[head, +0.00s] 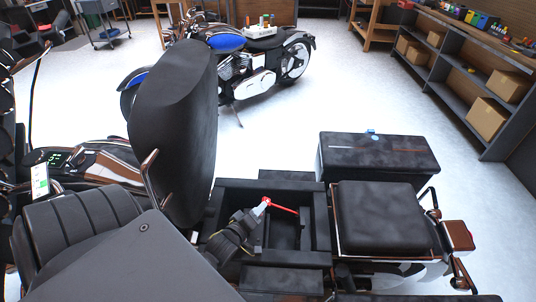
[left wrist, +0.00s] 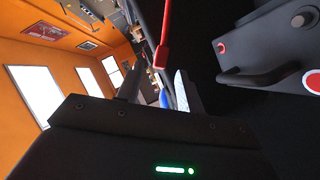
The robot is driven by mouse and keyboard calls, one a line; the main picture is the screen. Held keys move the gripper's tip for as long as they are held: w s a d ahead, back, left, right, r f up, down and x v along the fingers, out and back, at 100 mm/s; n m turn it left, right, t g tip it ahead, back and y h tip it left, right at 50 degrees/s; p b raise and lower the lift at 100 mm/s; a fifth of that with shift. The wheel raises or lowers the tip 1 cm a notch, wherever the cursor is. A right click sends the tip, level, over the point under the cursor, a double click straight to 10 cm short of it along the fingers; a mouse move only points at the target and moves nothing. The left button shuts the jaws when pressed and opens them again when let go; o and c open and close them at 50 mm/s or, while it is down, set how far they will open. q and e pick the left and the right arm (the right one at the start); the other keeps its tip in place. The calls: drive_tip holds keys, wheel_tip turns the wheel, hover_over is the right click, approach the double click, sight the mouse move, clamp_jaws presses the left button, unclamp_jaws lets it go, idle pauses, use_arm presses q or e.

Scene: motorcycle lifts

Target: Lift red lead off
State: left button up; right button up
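The red lead (head: 283,207) lies across the open compartment (head: 318,222) under the raised seat of the near motorcycle. Its pale end with a red tip sits at the left, close to my left gripper (head: 256,212). In the left wrist view the red lead (left wrist: 164,30) hangs down from the top, its end at the gap between my left gripper's fingertips (left wrist: 159,76). The fingers stand apart. I cannot tell whether the lead end is between them or just beyond. A dark block with red round marks (left wrist: 265,62) is at the right there. My right gripper is not in view.
The raised black seat (head: 175,135) stands just left of the compartment. A black side case (head: 378,157) and rear seat pad (head: 380,215) lie to its right. A blue motorcycle (head: 245,60) stands behind, and shelves (head: 460,75) line the right. The floor between is clear.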

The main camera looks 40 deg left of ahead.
sight(266, 199)
use_arm(q)
drive_tip(key=x, duration=0.6)
drive_tip(key=shift+w, duration=0.15)
